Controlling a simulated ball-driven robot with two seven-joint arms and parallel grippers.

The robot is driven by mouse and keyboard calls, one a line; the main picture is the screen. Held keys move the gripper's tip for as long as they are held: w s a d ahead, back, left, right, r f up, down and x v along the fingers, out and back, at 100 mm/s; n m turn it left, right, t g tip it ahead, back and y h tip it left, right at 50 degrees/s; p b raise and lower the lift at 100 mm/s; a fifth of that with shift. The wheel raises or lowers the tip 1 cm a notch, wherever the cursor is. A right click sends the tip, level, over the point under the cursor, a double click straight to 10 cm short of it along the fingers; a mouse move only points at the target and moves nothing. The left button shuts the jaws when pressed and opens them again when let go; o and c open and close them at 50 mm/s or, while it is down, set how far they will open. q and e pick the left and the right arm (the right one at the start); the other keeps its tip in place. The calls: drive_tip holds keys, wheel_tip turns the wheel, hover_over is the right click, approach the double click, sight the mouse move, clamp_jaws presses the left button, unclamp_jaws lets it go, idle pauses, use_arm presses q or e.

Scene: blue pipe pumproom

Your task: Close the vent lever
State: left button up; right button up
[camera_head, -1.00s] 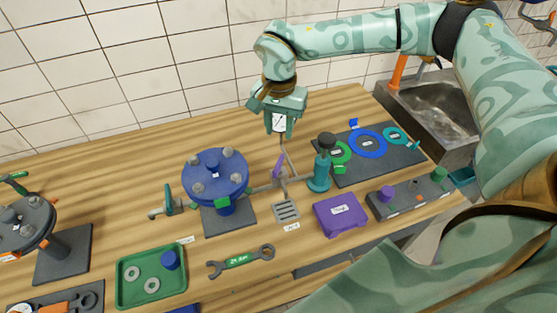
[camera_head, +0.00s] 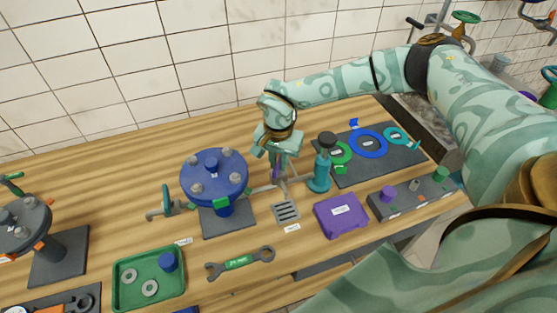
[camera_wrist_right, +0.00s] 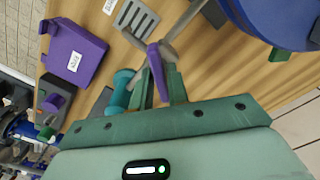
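The vent lever is a short purple handle (camera_wrist_right: 156,72) on a grey pipe fitting to the right of the blue flanged drum (camera_head: 213,177). In the head view only a little of the lever (camera_head: 276,173) shows beneath my right gripper (camera_head: 279,164). My right gripper points down over the fitting. In the right wrist view its two green fingers (camera_wrist_right: 161,84) stand on either side of the lever and look open; whether either finger touches it is unclear. My left gripper is not in view.
A teal bottle-shaped part (camera_head: 320,170) stands close right of the gripper. A grey floor grate (camera_head: 286,211) and purple box (camera_head: 341,215) lie in front. A wrench (camera_head: 240,263) and green tray (camera_head: 150,278) lie nearer. Bare wood lies behind the drum.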

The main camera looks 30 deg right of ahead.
clamp_jaws()
drive_tip(key=shift+r, duration=0.1)
drive_tip(key=shift+r+m+p, duration=0.1)
drive_tip(key=shift+m+p, duration=0.75)
drive_tip(key=shift+m, duration=0.05)
drive_tip(key=shift+m+p, duration=0.95)
drive_tip(key=shift+m, duration=0.25)
drive_tip(key=m+p, duration=0.2)
drive_tip(key=m, duration=0.1)
drive_tip(key=shift+m+p, duration=0.7)
drive_tip(key=shift+m, duration=0.9)
drive_tip(key=shift+w, duration=0.1)
